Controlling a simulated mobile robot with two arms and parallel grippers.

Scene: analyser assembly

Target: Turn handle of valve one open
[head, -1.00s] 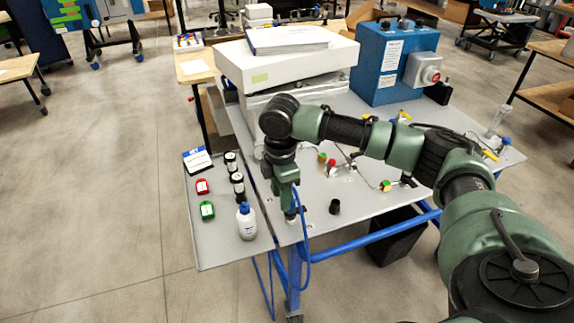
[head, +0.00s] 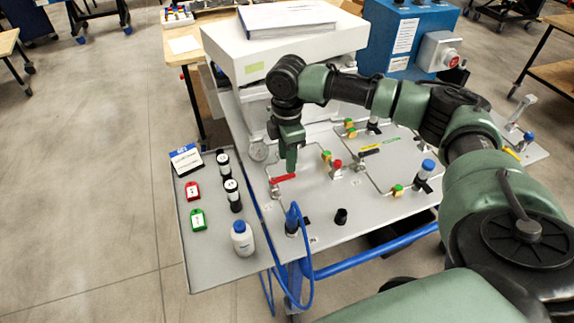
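A red valve handle (head: 283,179) lies roughly level on the left part of the grey panel (head: 318,202). No readable label shows whether it is valve one. My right gripper (head: 291,166) points down just above and behind the red handle's right end. Its fingers overlap in this view, so I cannot tell their opening or whether they touch the handle. My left gripper is out of view.
A blue hose connector (head: 293,217) stands at the panel's front, with a black cap (head: 341,216) to its right. The left side shelf (head: 212,248) holds a white bottle (head: 242,239), dark vials, and red and green tags. A round gauge (head: 258,151) is behind the gripper.

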